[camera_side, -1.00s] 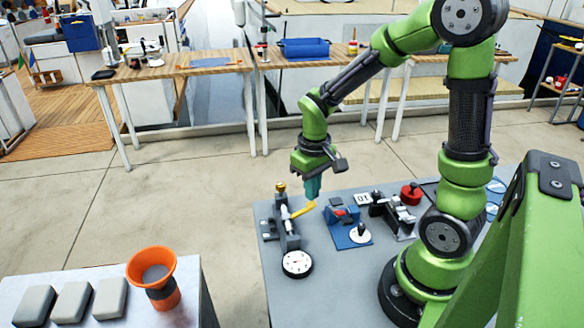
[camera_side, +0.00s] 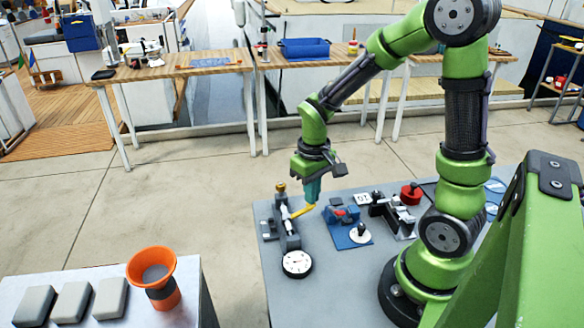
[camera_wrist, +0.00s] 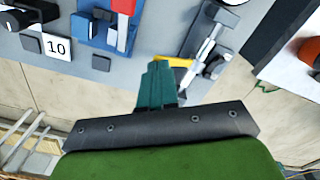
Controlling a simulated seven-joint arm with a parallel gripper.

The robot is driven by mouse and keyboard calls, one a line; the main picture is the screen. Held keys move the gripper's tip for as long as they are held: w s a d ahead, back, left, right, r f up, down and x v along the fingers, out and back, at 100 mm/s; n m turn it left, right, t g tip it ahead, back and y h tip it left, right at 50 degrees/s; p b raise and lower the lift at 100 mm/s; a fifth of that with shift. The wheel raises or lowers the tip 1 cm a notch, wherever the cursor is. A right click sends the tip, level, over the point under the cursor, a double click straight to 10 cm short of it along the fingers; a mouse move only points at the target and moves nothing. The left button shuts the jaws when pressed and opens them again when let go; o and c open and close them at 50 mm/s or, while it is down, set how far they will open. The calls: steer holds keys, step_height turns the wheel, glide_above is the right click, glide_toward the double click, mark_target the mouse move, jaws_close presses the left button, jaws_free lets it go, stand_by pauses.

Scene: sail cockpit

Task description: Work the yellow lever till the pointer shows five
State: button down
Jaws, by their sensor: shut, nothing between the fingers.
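The yellow lever (camera_side: 303,211) sticks out to the right from a grey fixture (camera_side: 286,226) on the grey table. My gripper (camera_side: 312,190) is shut and empty, pointing down at the lever's outer end. In the wrist view the gripper's teal fingers (camera_wrist: 160,80) are together, and the yellow lever (camera_wrist: 178,62) shows just beside their tips. Whether they touch it I cannot tell. A round white dial (camera_side: 297,263) sits at the near end of the fixture. Its pointer is too small to read.
Right of the lever stands a blue fixture (camera_side: 347,227) with a red part and a white disc. A number card (camera_wrist: 57,47) reads 10 in the wrist view. An orange funnel cup (camera_side: 153,277) and grey blocks (camera_side: 72,302) are on a separate table at left.

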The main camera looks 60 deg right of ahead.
steer(key=shift+f, duration=1.75)
steer(key=shift+r, duration=3.35)
step_height(320, 180, up, 4)
steer(key=shift+f, duration=3.1)
steer(key=shift+f, duration=0.1)
steer(key=shift+f, duration=2.15)
steer(key=shift+r, duration=3.35)
